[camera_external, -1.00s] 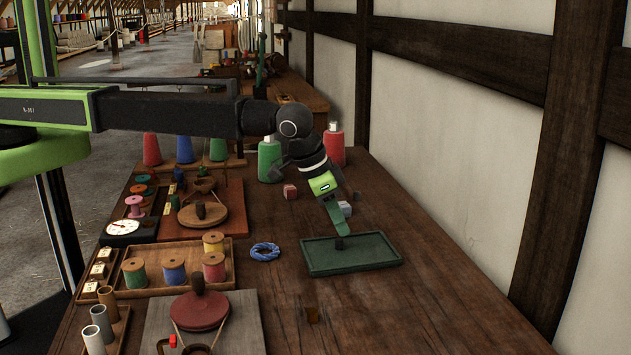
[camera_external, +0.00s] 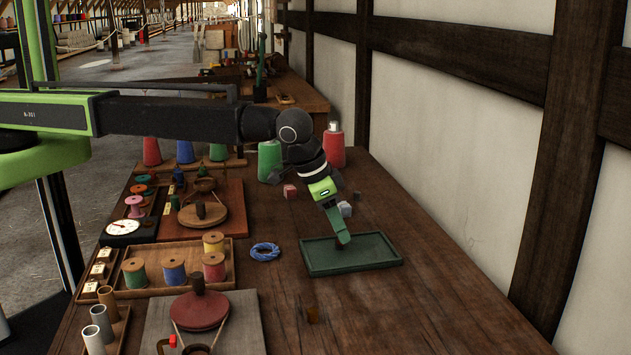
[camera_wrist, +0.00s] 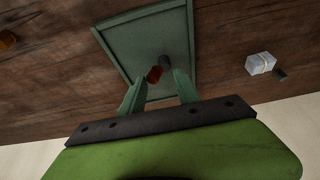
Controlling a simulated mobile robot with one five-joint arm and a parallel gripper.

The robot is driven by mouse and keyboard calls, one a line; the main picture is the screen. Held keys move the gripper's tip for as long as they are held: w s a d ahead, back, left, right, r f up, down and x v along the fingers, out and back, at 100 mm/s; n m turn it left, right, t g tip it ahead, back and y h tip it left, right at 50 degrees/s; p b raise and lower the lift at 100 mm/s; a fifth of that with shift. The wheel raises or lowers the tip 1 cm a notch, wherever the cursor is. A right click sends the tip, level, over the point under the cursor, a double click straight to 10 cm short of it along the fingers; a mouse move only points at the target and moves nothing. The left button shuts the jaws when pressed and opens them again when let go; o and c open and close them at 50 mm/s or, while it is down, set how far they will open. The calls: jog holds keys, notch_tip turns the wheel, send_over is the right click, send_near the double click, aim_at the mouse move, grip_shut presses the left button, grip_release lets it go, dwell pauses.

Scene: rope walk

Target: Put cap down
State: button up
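My gripper (camera_wrist: 160,75) is low over the green tray (camera_wrist: 115,46). Its two green fingers are apart. Neither looks pinched between both fingers. I cannot tell which of these is the cap. The fingers hide part of the tray floor there.
A pale block (camera_wrist: 261,63) lies right of the tray in the wrist view. A red block (camera_external: 290,191) and a blue rope coil (camera_external: 265,252) are near the tray. Green (camera_external: 269,163) and red (camera_external: 334,148) bottles stand behind. The tabletop right of the tray is clear.

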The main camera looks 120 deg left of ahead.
jog(key=shift+r, duration=0.1)
jog(key=shift+r+p, duration=0.3)
jog(key=shift+p, duration=0.1)
jog(key=p+v, duration=1.1)
jog(key=v, duration=0.1)
jog(key=shift+r+p, duration=0.25)
jog(key=shift+p, duration=0.05)
jog(key=shift+f, duration=0.1)
jog(key=s+d+m+g+h, duration=0.1)
jog(key=s+d+m, duration=0.3)
jog(key=s+d, duration=0.9)
jog(key=s+d+f+m+g+h, duration=0.1)
jog(key=s+d+m, duration=0.4)
jog(key=s+d, duration=0.8)
jog(key=s+g+h, duration=0.1)
jog(key=s, duration=0.7)
jog(key=shift+d+f, duration=0.35)
jog(key=shift+o, duration=0.5)
jog(key=shift+w, duration=0.1)
